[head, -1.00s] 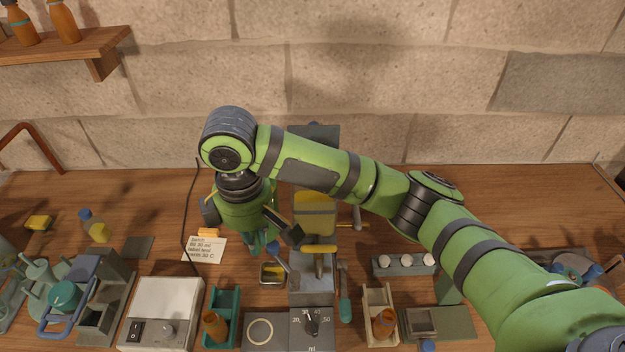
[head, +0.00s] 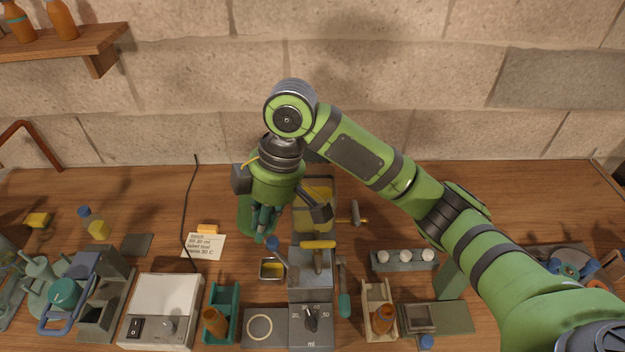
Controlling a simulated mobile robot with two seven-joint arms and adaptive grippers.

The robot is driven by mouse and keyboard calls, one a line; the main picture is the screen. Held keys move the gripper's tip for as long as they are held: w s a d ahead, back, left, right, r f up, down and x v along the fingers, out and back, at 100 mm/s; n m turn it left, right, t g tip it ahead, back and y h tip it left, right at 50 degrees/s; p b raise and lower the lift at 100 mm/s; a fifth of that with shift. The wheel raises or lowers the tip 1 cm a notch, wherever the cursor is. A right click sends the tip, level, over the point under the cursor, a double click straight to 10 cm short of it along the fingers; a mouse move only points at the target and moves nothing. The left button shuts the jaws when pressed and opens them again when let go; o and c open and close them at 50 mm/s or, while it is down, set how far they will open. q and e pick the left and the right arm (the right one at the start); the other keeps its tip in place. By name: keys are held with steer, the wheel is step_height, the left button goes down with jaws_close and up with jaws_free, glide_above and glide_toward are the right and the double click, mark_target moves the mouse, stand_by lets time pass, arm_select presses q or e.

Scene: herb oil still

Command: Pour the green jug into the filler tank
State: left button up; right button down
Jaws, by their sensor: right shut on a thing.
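My right gripper (head: 268,222) hangs down over the bench just left of the filler tank, shut on the green jug. The green jug (head: 246,214) shows only in part at the gripper's left side; the gripper's body and fingers hide the rest. I cannot tell how far it is tilted. The filler tank (head: 314,217) is a clear box with yellow contents, behind the grey filler body (head: 312,262). My right arm and a dark finger cover part of its top. My left gripper is not in view.
A small metal tray (head: 271,269) lies in front of the gripper. A note card (head: 204,245) and a white switch box (head: 162,310) are to the left. Orange bottles stand in teal and beige holders in front. A rack with white caps (head: 404,260) is to the right.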

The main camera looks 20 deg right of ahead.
steer(key=shift+w+d+r+y, duration=0.15)
steer(key=shift+d+r+y, duration=0.35)
steer(key=shift+r, duration=0.2)
steer(key=shift+a+r, duration=0.1)
steer(key=shift+r, duration=0.15)
steer(key=shift+r, duration=0.1)
